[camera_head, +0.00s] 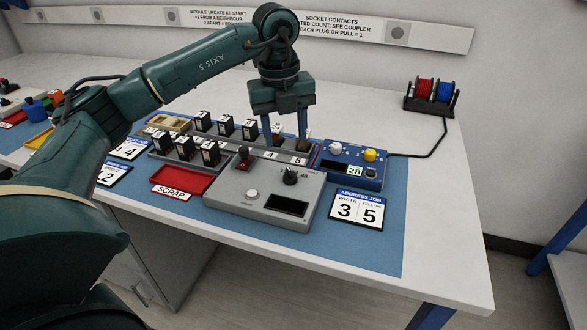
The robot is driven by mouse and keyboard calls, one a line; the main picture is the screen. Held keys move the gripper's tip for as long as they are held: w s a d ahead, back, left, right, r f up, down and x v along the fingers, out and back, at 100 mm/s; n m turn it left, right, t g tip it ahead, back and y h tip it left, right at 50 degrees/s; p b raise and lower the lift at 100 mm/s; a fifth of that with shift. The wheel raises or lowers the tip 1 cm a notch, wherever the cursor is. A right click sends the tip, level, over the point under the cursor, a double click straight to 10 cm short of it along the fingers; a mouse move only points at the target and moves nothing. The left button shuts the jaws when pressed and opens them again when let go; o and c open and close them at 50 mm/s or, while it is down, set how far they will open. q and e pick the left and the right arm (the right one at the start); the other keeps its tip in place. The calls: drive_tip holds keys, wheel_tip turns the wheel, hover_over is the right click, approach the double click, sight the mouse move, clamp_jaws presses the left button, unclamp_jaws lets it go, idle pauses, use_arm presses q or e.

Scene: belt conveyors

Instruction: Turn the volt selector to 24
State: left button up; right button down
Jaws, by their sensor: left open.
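A grey control box (235,205) stands on the blue mat in front of the rail. It carries a black rotary knob (290,177), which looks like the volt selector; its markings are too small to read, so I cannot tell its setting. My right gripper is out of view.
Several black modules (209,152) stand on the left. A red scrap tray (181,180) lies left of the box. A blue box (351,166) with white and yellow knobs reads 28. An address card (357,208) shows 3 and 5.

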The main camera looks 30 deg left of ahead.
sight(290, 172)
use_arm(q)
drive_tip(key=f, duration=0.9)
drive_tip(key=shift+w+d+f+b, duration=0.3)
drive_tip(key=shift+f, duration=0.05)
drive_tip(key=shift+c, duration=0.2)
drive_tip(key=c, duration=0.9)
